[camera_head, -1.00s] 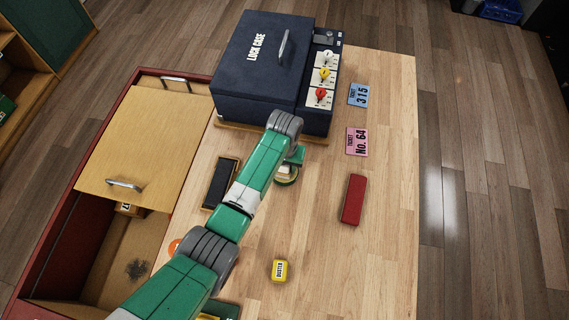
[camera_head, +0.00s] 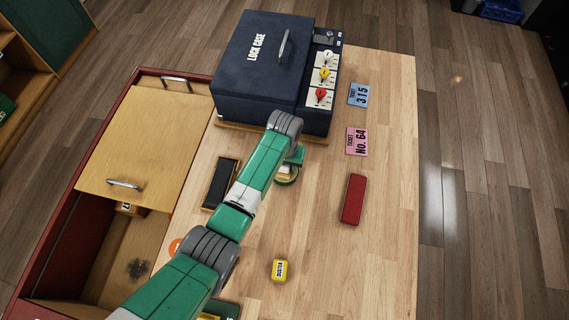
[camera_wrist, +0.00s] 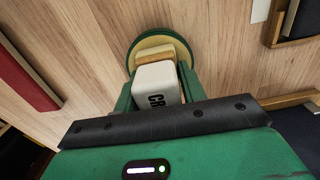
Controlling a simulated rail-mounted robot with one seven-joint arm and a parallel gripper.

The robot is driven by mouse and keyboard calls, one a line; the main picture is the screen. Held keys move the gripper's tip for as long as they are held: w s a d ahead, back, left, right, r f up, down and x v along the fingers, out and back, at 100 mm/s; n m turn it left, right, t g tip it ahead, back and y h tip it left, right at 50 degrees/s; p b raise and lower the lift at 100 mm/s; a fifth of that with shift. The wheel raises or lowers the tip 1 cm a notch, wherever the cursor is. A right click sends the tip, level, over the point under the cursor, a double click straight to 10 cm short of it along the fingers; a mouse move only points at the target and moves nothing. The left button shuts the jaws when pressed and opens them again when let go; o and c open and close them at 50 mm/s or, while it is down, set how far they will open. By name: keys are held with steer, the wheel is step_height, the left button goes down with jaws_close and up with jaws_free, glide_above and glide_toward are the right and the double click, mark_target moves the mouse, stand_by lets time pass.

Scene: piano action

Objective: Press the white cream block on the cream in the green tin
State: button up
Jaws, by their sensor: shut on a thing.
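The white cream block (camera_wrist: 157,84), with dark lettering partly hidden, is between the fingers of my gripper (camera_wrist: 155,88) in the wrist view. My gripper is shut on it. The round green tin (camera_wrist: 131,58) lies just beyond the block's far end, with a tan surface (camera_wrist: 160,42) inside its green rim. A light tan layer lies at the block's far end, over the tin; I cannot tell whether it is part of the block or whether it touches the cream. In the head view the tin (camera_head: 287,181) shows under my gripper, mostly covered by the arm.
A red block (camera_head: 353,199) lies right of the tin, and a yellow block (camera_head: 280,270) lies nearer. A dark tray (camera_head: 221,184) is on the left. The lock case (camera_head: 262,65) stands behind. Tickets (camera_head: 357,141) lie at the right. The table's right front is clear.

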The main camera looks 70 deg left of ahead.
steer(key=shift+f, duration=0.1)
stand_by(0.3)
step_height(320, 180, up, 7)
steer(key=p, duration=0.7)
steer(key=shift+r, duration=0.2)
steer(key=shift+f, duration=0.15)
steer(key=shift+d, duration=0.1)
